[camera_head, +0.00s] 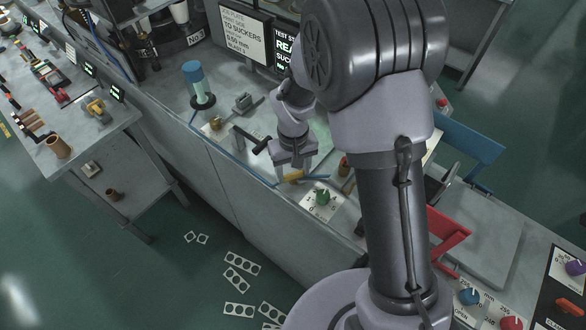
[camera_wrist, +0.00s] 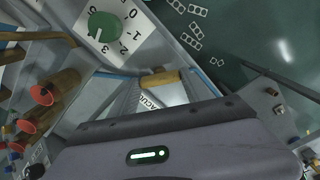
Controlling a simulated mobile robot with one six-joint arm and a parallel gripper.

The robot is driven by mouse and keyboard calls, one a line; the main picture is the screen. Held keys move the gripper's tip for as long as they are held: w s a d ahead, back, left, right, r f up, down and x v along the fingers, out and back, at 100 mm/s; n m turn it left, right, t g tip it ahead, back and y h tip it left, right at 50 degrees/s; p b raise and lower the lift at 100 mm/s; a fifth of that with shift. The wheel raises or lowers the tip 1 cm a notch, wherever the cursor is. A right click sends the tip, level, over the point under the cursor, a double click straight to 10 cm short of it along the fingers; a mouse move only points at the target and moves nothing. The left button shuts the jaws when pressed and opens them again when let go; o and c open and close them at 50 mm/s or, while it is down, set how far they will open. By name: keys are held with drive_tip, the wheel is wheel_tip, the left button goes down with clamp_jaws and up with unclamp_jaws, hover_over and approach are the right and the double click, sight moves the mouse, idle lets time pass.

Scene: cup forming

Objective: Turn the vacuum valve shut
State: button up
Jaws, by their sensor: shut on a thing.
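The vacuum valve shows as a yellow handle (camera_head: 293,176) at the front edge of the bench in the head view. In the wrist view the yellow handle (camera_wrist: 158,78) lies across the picture's middle, beside a white label with partly hidden lettering (camera_wrist: 150,103). My gripper (camera_head: 290,166) reaches down from above and is shut on the yellow handle. The valve's body and pivot are mostly hidden by my gripper, so I cannot tell the exact handle angle.
A green knob (camera_head: 322,196) on a numbered white plate sits close right of the handle. Brown cylinders with red-orange tips (camera_wrist: 45,95) stand nearby. A black-handled tool (camera_head: 252,139) and a blue-topped cylinder (camera_head: 196,84) are on the bench. Screens (camera_head: 245,35) stand behind.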

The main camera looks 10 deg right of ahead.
sight(293, 174)
drive_tip(key=n+p, duration=0.1)
drive_tip(key=n, duration=0.5)
idle(0.7)
drive_tip(key=o, duration=1.4)
drive_tip(key=shift+c, duration=0.2)
wheel_tip(293, 174, up, 18)
drive_tip(key=p, duration=0.4)
drive_tip(key=shift+f, duration=0.25)
